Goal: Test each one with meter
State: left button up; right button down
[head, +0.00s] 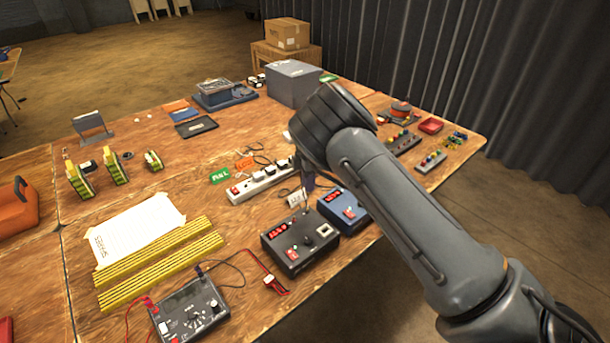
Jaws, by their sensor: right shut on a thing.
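My right arm comes in from the lower right. Its gripper (307,186) points down over the table, between the white power strip and the meter boxes. It is shut on what looks like a small white charger (296,198), partly hidden by the fingers. A black box (300,256) with a red display, red button and pale socket sits just in front. A blue box (343,212) with a red display is to its right, partly behind my arm. A grey meter (188,312) with red and black leads lies at the front. My left gripper is not in view.
The power strip (240,190) holds white plugs. A green card (220,175) and an orange card (245,163) lie behind it. Yellow strips (160,262) and a white sheet (138,230) lie left. A grey box (293,82) stands at the back.

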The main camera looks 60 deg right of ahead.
aim_at(308, 194)
jog(key=shift+d+f, duration=0.2)
jog(key=shift+f, duration=0.15)
jog(key=f+b, duration=0.3)
jog(key=b, duration=0.1)
jog(key=shift+a+f, duration=0.25)
jog(key=shift+f+b, duration=0.25)
jog(key=shift+b, duration=0.2)
jog(key=shift+f, duration=0.5)
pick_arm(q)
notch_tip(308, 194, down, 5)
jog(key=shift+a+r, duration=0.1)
pick_arm(e)
jog(key=shift+f, duration=0.1)
pick_arm(q)
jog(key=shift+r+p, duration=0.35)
jog(key=shift+p, duration=0.25)
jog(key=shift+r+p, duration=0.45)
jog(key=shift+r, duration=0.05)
